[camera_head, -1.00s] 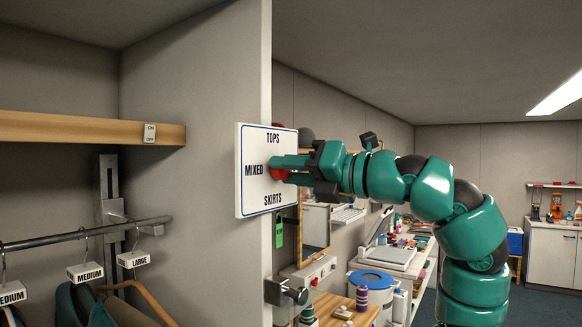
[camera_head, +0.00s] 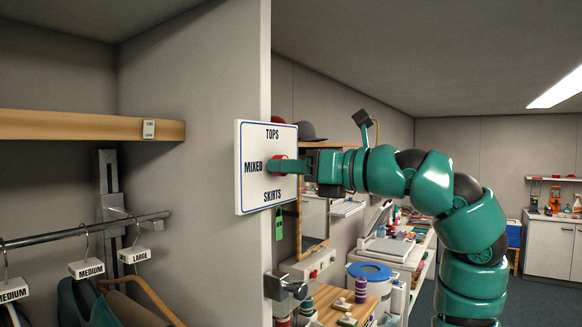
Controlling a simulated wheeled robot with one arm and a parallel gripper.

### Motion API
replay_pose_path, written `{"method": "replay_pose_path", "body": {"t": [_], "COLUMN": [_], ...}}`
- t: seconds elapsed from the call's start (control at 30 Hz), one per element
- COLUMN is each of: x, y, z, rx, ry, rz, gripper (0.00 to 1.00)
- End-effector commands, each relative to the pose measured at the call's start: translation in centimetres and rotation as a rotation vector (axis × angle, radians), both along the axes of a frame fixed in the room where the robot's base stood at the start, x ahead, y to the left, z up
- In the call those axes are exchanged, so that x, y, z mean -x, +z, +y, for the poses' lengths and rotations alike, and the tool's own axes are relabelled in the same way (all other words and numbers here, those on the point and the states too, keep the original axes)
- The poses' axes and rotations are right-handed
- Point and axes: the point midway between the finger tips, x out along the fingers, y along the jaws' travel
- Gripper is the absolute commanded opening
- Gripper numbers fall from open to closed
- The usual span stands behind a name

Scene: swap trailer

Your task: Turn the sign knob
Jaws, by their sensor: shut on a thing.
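The white sign (camera_head: 250,195) is fixed to the end of the partition wall and reads TOPS, MIXED and SKIRTS. The red knob (camera_head: 282,158) stands out from the right part of its face. My gripper (camera_head: 280,166) comes from the right and is shut on the knob. One green finger crosses in front of the knob and hides part of it. Which word the knob points to cannot be seen.
On the left are a wooden shelf (camera_head: 90,126) and a rail (camera_head: 90,230) with size-labelled hangers. A metal bracket (camera_head: 285,287) and green tag (camera_head: 279,224) are below the sign. A cluttered workbench (camera_head: 395,250) stands behind my arm.

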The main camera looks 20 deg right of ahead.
Motion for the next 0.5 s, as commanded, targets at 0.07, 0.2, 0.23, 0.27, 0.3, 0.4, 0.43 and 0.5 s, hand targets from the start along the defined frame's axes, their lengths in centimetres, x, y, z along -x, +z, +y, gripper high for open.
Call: {"method": "replay_pose_path", "body": {"t": [0.07,0.2,0.23,0.27,0.3,0.4,0.43,0.5], "x": [0.00,0.01,0.01,0.01,-0.01,0.00,0.00,-0.01], "y": [-0.25,-0.25,-0.25,-0.25,-0.25,-0.20,-0.20,-0.16], "z": [0.08,0.08,0.08,0.08,0.08,0.08,0.06,0.05], "rx": [0.004,0.004,0.004,0.004,0.003,0.003,0.003,0.002], "ry": [0.003,0.003,0.003,0.003,0.003,0.003,0.003,0.002], "rz": [0.004,0.004,0.004,0.004,0.005,0.004,0.004,0.004], "gripper": [0.11,0.11,0.11,0.11,0.36,0.56,0.56,0.56]}}
